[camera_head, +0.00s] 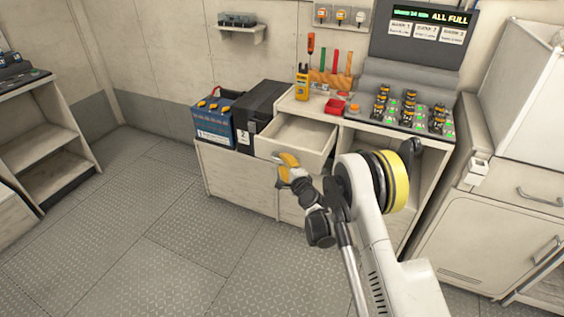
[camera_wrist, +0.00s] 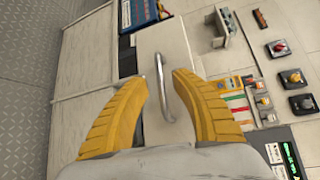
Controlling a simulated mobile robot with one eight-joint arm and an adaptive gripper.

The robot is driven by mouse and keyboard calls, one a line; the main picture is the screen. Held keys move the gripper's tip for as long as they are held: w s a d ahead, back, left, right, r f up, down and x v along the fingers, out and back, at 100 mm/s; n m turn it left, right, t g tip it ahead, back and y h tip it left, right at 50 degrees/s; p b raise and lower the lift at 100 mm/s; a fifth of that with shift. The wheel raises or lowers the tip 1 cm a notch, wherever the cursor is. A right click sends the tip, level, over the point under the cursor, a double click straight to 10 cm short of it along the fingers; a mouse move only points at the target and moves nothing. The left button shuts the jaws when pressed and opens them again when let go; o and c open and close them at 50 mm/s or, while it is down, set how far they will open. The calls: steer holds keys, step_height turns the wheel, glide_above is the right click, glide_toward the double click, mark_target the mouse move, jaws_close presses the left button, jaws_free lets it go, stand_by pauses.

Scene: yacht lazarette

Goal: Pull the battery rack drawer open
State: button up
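The drawer (camera_head: 302,134) in the low white cabinet stands pulled out, and its pale inside looks empty. In the wrist view its pale front panel (camera_wrist: 170,38) carries a curved metal handle (camera_wrist: 159,70). My gripper (camera_head: 287,160) is just in front of the drawer front in the head view and hides the handle there. In the wrist view my gripper's yellow fingers (camera_wrist: 161,80) are spread on either side of the handle, with gaps visible to it. Nothing is held.
A blue battery (camera_head: 214,125) and a black case (camera_head: 258,110) stand left of the drawer. Tools, a red tray (camera_head: 336,106) and a charging rack (camera_head: 408,112) are on the countertop to its right. The floor (camera_head: 150,220) at front left is clear.

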steer(key=v, duration=0.6)
steer(key=shift+s, duration=0.1)
steer(key=s+d+r+n+g+h, duration=0.1)
steer(key=s+d+r+n, duration=0.25)
steer(key=r, duration=0.35)
steer(key=s+d+r+n+g, duration=0.1)
steer(key=s+d+r+n, duration=0.1)
steer(key=s+r, duration=0.35)
steer(key=s+d+r+n+g+h, duration=0.1)
steer(key=s+d+r+n, duration=0.15)
steer(key=r, duration=0.65)
steer(key=s+d+n+g+h, duration=0.1)
steer(key=s+d, duration=0.4)
steer(key=s, duration=0.5)
steer(key=s+d+n+g+h, duration=0.2)
steer(key=s+d+n, duration=0.1)
steer(key=s, duration=0.7)
steer(key=s+d+n+g+h, duration=0.1)
steer(key=s+d+n+h, duration=0.1)
steer(key=s+d, duration=0.4)
steer(key=s, duration=0.4)
steer(key=shift+s+d+f+n+g, duration=0.25)
steer(key=shift+d+f+n+g, duration=0.05)
steer(key=shift+d+f, duration=0.1)
